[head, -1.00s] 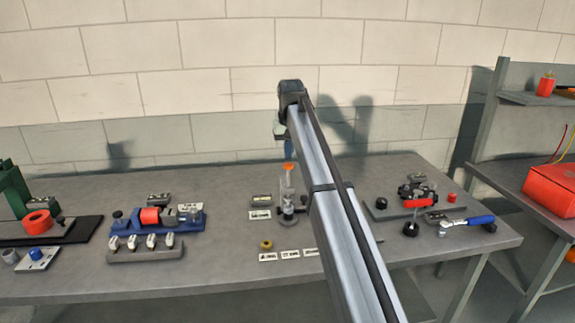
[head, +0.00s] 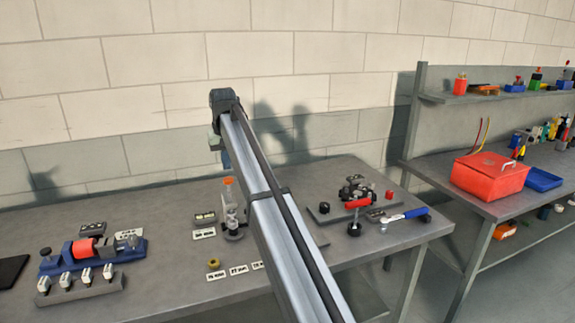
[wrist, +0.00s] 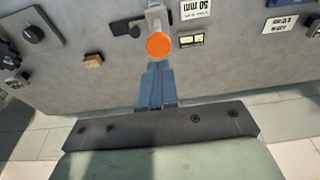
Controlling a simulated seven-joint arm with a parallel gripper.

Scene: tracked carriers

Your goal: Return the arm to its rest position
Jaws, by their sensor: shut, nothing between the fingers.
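My arm reaches up over the grey bench (head: 165,225) in the head view. My gripper (wrist: 157,68) shows in the wrist view as two blue fingers pressed together, with nothing between them. It also shows in part at the arm's far end in the head view (head: 224,158). The fingertips point towards an orange-capped bottle (wrist: 158,44), apart from it in the picture. In the head view this clear bottle (head: 228,193) stands upright on the bench, just left of my arm link and below the gripper.
A blue fixture with a red cylinder (head: 85,249) and a grey rack (head: 80,284) stand at the left. A dark plate with a red-and-black device (head: 355,195) and a blue-handled tool (head: 405,215) lie right of my arm. A second bench holds a red box (head: 490,175).

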